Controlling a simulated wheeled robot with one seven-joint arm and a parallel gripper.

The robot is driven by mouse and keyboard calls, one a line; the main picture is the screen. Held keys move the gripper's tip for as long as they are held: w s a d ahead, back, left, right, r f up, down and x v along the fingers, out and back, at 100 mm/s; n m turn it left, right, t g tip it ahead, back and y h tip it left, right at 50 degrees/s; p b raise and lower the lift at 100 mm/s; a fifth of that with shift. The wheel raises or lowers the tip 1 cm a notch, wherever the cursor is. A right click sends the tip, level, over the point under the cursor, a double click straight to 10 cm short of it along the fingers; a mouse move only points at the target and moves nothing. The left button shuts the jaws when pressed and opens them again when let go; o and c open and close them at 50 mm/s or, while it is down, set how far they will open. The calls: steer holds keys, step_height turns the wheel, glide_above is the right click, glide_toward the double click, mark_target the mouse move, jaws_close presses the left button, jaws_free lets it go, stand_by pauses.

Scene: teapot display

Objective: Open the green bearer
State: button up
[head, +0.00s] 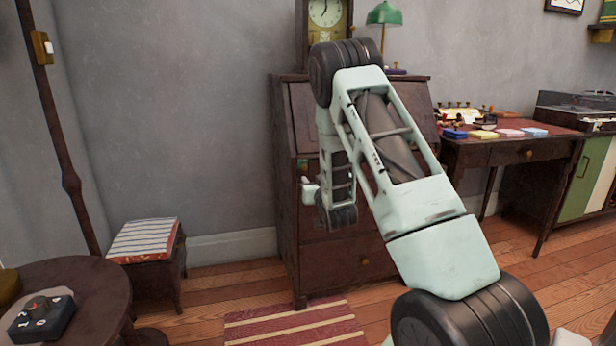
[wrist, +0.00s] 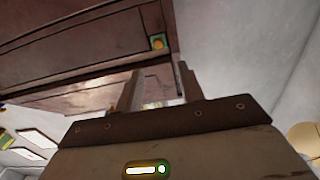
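The green bearer (wrist: 157,42) shows in the wrist view as a small green square end with a yellow knob, set near the corner of the dark wooden desk. Its face looks flush with the desk; I cannot tell exactly. My gripper (wrist: 160,80) has its two fingers apart with nothing clear between them. The bearer lies just beyond the fingertips, apart from them. In the head view my gripper (head: 308,186) is at the left front edge of the slant-front desk (head: 345,262), and the arm hides much of the desk's front.
A clock (head: 325,14) and a green lamp (head: 384,18) stand on top of the desk. A small striped stool (head: 145,240) and a round table (head: 85,290) stand at left. A side table (head: 505,152) with coloured items is at right. A striped rug (head: 295,325) lies in front.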

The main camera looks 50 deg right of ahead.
mark_target(304, 167)
steer(key=x, duration=0.6)
steer(key=shift+w+d+b, duration=0.15)
steer(key=shift+w+b, duration=0.15)
steer(key=shift+b, duration=0.1)
jaws_close()
stand_by(0.9)
jaws_free()
